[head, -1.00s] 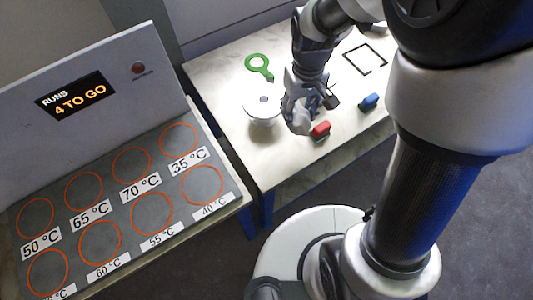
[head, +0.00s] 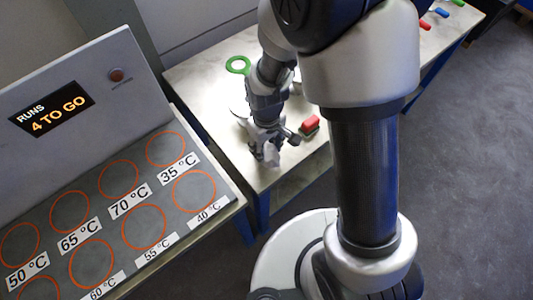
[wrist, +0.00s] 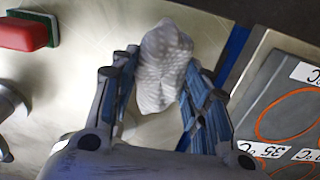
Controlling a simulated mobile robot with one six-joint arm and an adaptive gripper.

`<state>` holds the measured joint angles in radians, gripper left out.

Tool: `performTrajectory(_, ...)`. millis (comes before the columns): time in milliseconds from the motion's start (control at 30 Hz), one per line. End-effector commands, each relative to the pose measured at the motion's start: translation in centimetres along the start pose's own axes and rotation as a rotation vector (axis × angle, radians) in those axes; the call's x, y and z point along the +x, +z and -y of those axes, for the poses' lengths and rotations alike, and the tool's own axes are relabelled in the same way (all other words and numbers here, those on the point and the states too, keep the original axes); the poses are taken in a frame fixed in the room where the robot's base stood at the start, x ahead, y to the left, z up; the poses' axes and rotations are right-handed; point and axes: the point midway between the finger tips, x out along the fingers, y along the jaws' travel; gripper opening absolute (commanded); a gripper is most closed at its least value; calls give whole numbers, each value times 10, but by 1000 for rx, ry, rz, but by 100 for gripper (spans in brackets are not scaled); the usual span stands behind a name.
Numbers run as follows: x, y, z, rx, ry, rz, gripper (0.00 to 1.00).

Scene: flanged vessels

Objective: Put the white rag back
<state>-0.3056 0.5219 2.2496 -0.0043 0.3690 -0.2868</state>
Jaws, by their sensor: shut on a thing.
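The white rag (wrist: 165,65) is a crumpled, dimpled cloth. My gripper (wrist: 160,85) is shut on it, with the rag between the two fingers and sticking out past their tips. In the head view my gripper (head: 265,150) points down near the front edge of the pale table (head: 205,75), left of a red-topped block. The rag (head: 272,157) shows small and pale at the fingertips there. It appears held above the table; the exact height is hard to tell.
The red-topped block (head: 310,123) with a green base is close to my gripper. A grey rack (head: 70,245) with orange circles and temperature labels stands left, across a gap. A round metal vessel is mostly hidden behind my gripper.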

Motion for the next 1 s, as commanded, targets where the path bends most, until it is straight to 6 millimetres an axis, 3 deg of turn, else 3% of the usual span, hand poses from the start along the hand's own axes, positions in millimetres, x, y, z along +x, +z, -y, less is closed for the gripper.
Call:
performTrajectory(300,42,1,0,0,-1,3,24)
performTrajectory(700,46,0,0,0,0,0,24)
performTrajectory(733,46,0,0,0,0,0,44)
performTrajectory(1000,45,0,0,0,0,1,62)
